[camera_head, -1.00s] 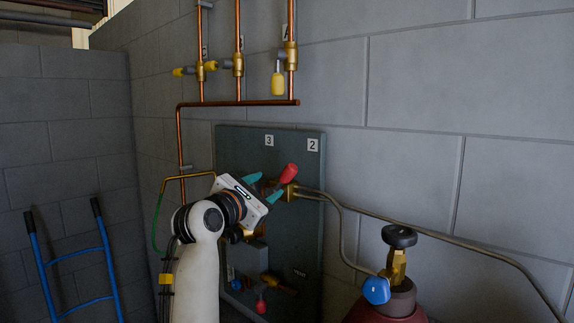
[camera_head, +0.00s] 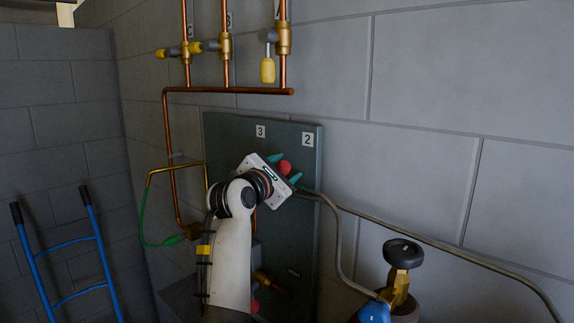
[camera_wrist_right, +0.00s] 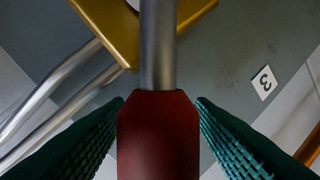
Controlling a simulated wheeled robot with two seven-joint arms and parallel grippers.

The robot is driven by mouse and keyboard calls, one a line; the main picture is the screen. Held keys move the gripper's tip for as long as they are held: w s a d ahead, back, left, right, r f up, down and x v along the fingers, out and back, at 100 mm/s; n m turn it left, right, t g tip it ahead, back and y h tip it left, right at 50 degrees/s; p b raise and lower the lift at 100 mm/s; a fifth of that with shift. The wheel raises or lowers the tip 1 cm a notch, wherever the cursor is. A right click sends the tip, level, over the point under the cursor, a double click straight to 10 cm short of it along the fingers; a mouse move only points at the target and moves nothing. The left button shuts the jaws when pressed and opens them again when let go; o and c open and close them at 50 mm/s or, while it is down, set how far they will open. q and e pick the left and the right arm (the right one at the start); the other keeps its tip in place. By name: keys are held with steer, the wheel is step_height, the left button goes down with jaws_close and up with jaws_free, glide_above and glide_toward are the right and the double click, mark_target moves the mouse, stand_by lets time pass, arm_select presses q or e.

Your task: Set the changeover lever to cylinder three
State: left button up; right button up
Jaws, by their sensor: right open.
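The changeover lever has a red grip (camera_head: 285,167) on a grey-green wall panel (camera_head: 230,122). In the right wrist view the red grip (camera_wrist_right: 158,135) sits on a silver shaft (camera_wrist_right: 158,45) that leads to a brass body (camera_wrist_right: 100,22). My right gripper (camera_head: 286,169) is open, with its teal fingers on either side of the grip; I cannot tell whether they touch it. The label "3" (camera_head: 260,131) is at the panel's top middle and the label "2" (camera_head: 307,140) at its top right. The grip lies below and left of "2". My arm hides the brass body in the head view.
Copper pipes (camera_head: 230,91) with yellow-handled valves (camera_head: 267,70) run above the panel. A steel line (camera_head: 440,245) runs right along the wall. A cylinder valve with a black handwheel (camera_head: 403,253) stands lower right. A blue hand truck (camera_head: 70,243) leans at the left.

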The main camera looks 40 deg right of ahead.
steer(key=shift+s, duration=0.1)
steer(key=shift+c, duration=0.8)
jaws_close()
arm_select(q)
steer(key=shift+s+a, duration=0.15)
steer(key=shift+a, duration=0.2)
